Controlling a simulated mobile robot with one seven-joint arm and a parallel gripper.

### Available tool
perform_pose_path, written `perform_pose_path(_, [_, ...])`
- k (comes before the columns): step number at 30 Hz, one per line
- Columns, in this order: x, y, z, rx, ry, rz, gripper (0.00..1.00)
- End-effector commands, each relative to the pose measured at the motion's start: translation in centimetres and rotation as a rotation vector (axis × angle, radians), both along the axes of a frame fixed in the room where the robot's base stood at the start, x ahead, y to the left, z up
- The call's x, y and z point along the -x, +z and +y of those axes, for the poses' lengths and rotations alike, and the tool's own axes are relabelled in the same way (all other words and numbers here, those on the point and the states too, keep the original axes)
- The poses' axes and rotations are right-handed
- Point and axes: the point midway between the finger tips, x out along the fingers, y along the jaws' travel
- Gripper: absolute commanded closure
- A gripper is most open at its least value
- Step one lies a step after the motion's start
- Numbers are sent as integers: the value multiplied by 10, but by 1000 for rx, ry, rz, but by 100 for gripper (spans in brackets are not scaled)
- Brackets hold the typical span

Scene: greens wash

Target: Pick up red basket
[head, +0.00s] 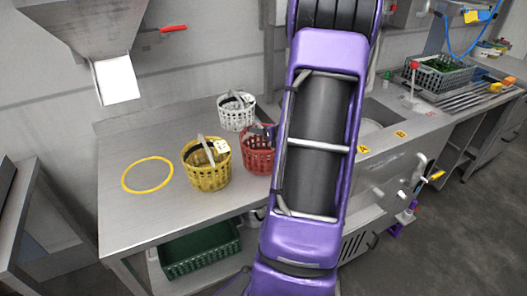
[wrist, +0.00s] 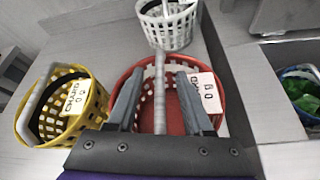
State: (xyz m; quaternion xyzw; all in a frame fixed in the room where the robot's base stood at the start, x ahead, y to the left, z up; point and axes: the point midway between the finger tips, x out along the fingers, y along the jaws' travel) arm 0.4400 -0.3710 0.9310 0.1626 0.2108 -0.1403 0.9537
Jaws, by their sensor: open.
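The red basket (head: 256,161) stands on the steel table, partly hidden behind my purple arm in the head view. In the wrist view the red basket (wrist: 222,128) lies under my gripper (wrist: 160,72), with a white printed label on its right rim. My gripper is open, its two dark fingers on either side of the basket's pale upright handle (wrist: 160,100). Whether either finger touches the handle I cannot tell. The lower front of the basket is hidden by the gripper body.
A yellow basket (head: 207,173) stands just left and a white basket (head: 236,116) behind. A yellow ring (head: 147,175) marks bare table at the left. A steel chute (head: 88,35) hangs above. A green crate (head: 200,252) sits below the table, and a grey crate (head: 440,77) at the right.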

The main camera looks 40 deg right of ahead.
Motion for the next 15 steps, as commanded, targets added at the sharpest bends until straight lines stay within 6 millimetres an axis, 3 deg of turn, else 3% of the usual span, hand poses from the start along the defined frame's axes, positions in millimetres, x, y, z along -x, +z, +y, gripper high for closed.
perform_pose_path(4, [0,0,0,0,0,0,49])
perform_pose_path(12, [1,0,0,0,0,0,95])
perform_pose_path(13, [1,0,0,0,0,0,100])
perform_pose_path(15, [1,0,0,0,0,1,100])
